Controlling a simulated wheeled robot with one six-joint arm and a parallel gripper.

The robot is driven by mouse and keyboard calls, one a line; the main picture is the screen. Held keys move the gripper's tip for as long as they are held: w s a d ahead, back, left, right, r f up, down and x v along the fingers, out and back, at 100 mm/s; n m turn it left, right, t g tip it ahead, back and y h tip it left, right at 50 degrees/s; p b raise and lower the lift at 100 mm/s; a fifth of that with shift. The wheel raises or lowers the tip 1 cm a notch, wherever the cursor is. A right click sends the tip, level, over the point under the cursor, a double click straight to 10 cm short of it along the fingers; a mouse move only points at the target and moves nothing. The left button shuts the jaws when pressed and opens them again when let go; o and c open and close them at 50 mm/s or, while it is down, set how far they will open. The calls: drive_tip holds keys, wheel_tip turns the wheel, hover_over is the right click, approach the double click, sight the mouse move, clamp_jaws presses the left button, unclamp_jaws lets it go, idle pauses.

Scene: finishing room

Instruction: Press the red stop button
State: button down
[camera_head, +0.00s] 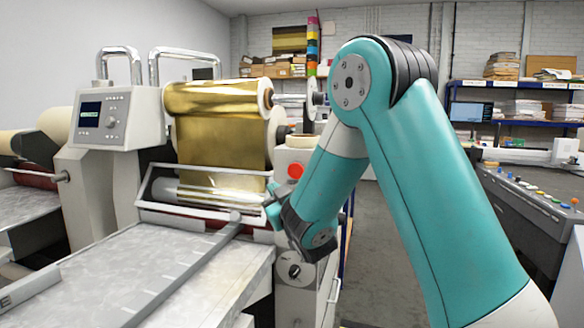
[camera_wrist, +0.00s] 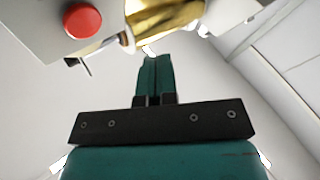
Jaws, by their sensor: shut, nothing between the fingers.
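The red stop button (camera_head: 295,170) is a round red disc on the pale upright housing at the right end of the foil machine. It also shows in the wrist view at the upper left (camera_wrist: 83,21). My gripper (camera_head: 270,197) is a little below and to the left of the button in the head view. In the wrist view its two teal fingers (camera_wrist: 154,62) are closed together and empty. The fingertips are apart from the button, which lies to their left in that view.
A gold foil roll (camera_head: 217,98) sits on the machine, left of the button. The machine's grey bed (camera_head: 150,275) extends toward the front left. A control panel (camera_head: 100,118) stands farther left. A console with coloured buttons (camera_head: 535,200) is at the right. Grey floor shows behind my arm.

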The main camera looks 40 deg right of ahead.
sight(293, 173)
drive_tip(key=shift+t+h, duration=0.3)
drive_tip(key=d+r+p, duration=0.1)
drive_tip(key=d+p, duration=0.1)
drive_tip(key=p, duration=0.1)
drive_tip(key=w+d+r+p, duration=0.1)
drive_tip(key=d+p, duration=0.1)
drive_tip(key=p, duration=0.2)
drive_tip(key=w+d+r+p, duration=0.1)
drive_tip(key=d+p, duration=0.1)
drive_tip(key=p, duration=0.1)
drive_tip(key=shift+w+r+p, duration=0.2)
drive_tip(key=shift+w+p, duration=0.05)
drive_tip(key=shift+p, duration=0.15)
drive_tip(key=shift+w+d+f+p, duration=0.3)
drive_tip(key=shift+d+p, duration=0.15)
drive_tip(key=shift+p, duration=0.3)
drive_tip(key=shift+w+d+r+n+p, duration=0.1)
drive_tip(key=shift+d+n+p, duration=0.05)
drive_tip(key=shift+n+p, duration=0.2)
idle(0.5)
